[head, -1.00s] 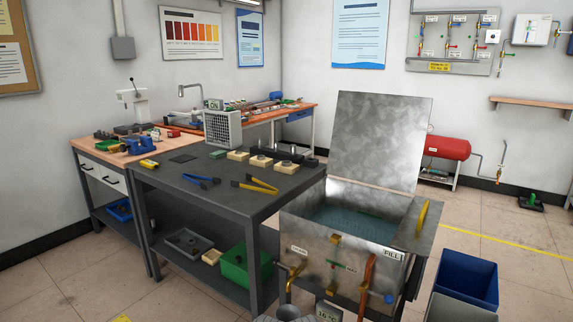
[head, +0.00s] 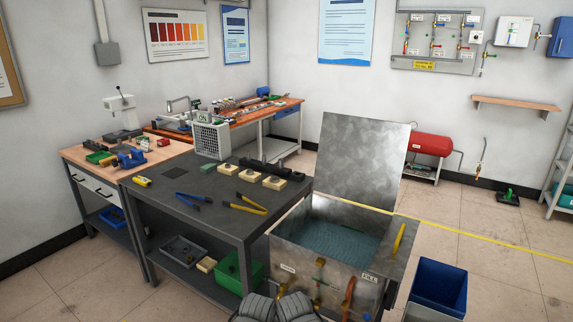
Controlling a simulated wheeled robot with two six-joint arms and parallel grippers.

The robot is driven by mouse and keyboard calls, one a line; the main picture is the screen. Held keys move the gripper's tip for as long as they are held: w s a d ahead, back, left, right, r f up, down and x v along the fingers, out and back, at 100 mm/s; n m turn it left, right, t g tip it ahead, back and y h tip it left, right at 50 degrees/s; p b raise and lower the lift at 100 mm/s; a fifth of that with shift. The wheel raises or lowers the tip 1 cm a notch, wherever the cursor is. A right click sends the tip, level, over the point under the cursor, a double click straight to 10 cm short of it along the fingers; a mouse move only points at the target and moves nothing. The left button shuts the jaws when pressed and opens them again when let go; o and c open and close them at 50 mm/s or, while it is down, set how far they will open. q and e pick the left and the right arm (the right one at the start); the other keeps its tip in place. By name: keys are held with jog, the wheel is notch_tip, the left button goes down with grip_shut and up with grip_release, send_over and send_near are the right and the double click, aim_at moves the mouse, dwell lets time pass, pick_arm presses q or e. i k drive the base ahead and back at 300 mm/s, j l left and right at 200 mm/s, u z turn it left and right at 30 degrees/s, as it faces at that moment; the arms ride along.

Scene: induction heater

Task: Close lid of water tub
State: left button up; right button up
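The water tub (head: 284,248) is a metal box at the lower right of the head view, beside the dark work table. Its water (head: 335,243) shows through the open top. The lid (head: 364,160) is a grey metal sheet standing up, tilted slightly back, at the tub's far edge. Taps and pipes are on the tub's front. Dark grey ribbed shapes at the bottom edge appear to be part of my own body. No gripper fingers show, and nothing of mine is seen touching the lid.
The dark table (head: 160,205) left of the tub holds blue-handled tongs (head: 190,201), yellow-handled tongs (head: 247,205) and several pale blocks. A blue bin (head: 438,285) stands right of the tub. Open floor (head: 490,225) lies right of and behind the tub.

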aim_at(361, 160)
jog(key=z, duration=0.75)
jog(key=i+l+z, duration=0.2)
jog(key=l+z, duration=0.25)
jog(key=l, duration=0.2)
jog(key=i+l+z, duration=0.25)
jog(key=l+z, duration=0.2)
jog(key=i+l+z, duration=0.45)
jog(key=l, duration=0.15)
jog(key=i+l+z, duration=0.3)
jog(key=z, duration=0.15)
jog(key=i+l, duration=0.15)
jog(key=i, duration=0.25)
jog(key=i+l, duration=0.15)
jog(key=i, duration=0.2)
jog(key=i+u, duration=0.85)
jog(key=i+j+u, duration=0.1)
jog(key=i+u, duration=0.6)
jog(key=u, duration=0.15)
jog(key=i+l+u, duration=0.15)
jog(key=i+u, duration=0.3)
jog(key=i+l+u, duration=0.2)
jog(key=u, duration=0.2)
jog(key=i+l+u, duration=0.15)
jog(key=u, duration=0.3)
jog(key=i+l+u, duration=0.25)
jog(key=u, duration=0.2)
jog(key=i+l+u, duration=0.3)
jog(key=u, duration=0.2)
jog(key=i+l+u, duration=0.15)
jog(key=l+u, duration=0.3)
